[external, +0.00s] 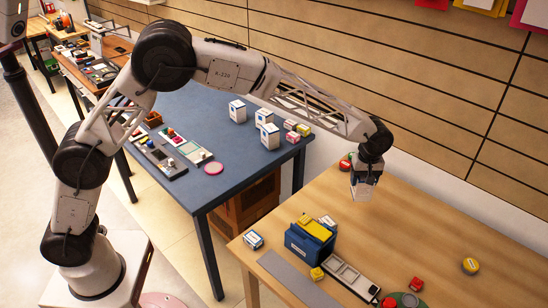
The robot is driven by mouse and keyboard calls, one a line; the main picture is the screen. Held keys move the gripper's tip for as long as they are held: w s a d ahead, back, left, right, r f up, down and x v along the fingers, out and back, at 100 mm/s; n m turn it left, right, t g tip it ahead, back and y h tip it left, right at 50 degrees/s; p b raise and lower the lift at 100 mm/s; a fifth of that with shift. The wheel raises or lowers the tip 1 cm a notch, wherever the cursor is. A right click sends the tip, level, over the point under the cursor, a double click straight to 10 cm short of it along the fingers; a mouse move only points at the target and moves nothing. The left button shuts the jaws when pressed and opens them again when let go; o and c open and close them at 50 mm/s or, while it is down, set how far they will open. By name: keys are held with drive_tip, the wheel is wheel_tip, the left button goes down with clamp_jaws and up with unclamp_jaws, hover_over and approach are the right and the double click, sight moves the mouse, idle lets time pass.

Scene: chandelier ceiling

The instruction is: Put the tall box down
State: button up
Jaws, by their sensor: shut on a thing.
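My gripper (369,168) points down over the back left part of the wooden table (440,220). The gripper covers the top of the box. I cannot tell from this view whether its underside touches the table.
A blue bin (311,242) with yellow on top, a white box (253,240) and a white tray (350,276) sit at the front left. A red round item (346,162) lies behind the box. The table's middle is clear. A blue table (232,148) holds several boxes.

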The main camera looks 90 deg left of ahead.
sight(361, 193)
drive_tip(key=shift+f, duration=3.1)
drive_tip(key=shift+f, duration=0.15)
drive_tip(key=shift+f, duration=1.75)
drive_tip(key=shift+f, duration=0.1)
drive_tip(key=o, duration=1)
wheel_tip(361, 193, up, 12)
drive_tip(key=shift+r, duration=0.1)
drive_tip(key=shift+s+r, duration=0.1)
